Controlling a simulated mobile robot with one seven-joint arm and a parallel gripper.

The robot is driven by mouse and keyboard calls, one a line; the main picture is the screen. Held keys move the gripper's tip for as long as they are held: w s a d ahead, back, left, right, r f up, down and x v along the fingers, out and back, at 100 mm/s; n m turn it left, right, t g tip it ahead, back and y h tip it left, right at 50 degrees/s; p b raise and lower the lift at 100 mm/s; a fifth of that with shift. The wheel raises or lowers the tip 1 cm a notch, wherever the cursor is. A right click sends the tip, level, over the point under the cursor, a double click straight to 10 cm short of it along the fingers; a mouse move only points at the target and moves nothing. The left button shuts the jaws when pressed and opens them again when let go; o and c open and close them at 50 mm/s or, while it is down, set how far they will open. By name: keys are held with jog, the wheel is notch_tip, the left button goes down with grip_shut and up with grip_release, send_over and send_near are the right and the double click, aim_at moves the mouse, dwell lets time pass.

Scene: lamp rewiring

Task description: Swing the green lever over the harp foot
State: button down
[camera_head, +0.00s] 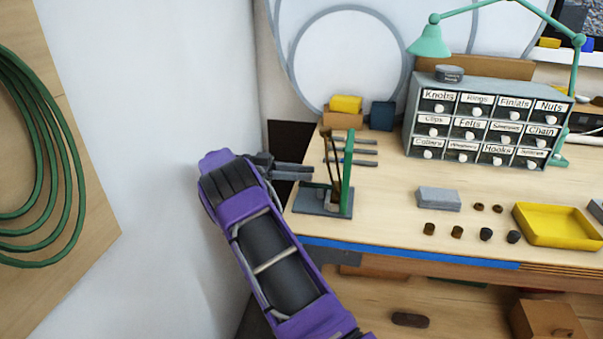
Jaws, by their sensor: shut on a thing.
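The green lever (347,168) stands nearly upright on a small grey fixture base (312,200) at the left end of the bench. Thin brown rods (331,163), perhaps the harp, rise just left of it. The harp foot is too small to tell apart at the base. My gripper (310,172) reaches in from the left at the height of the fixture, its fingers pointing right. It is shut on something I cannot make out.
Grey bars (358,151) lie behind the fixture. A labelled drawer cabinet (412,115) and green desk lamp (430,42) stand at the back. A grey block (438,199), several small dark parts and a yellow tray (560,243) are to the right. A wall is close on the left.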

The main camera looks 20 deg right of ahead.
jog(key=c, duration=0.9)
grip_release()
jog(key=shift+d, duration=0.1)
jog(key=shift+r, duration=0.1)
notch_tip(320, 180, up, 10)
jog(key=shift+p, duration=0.65)
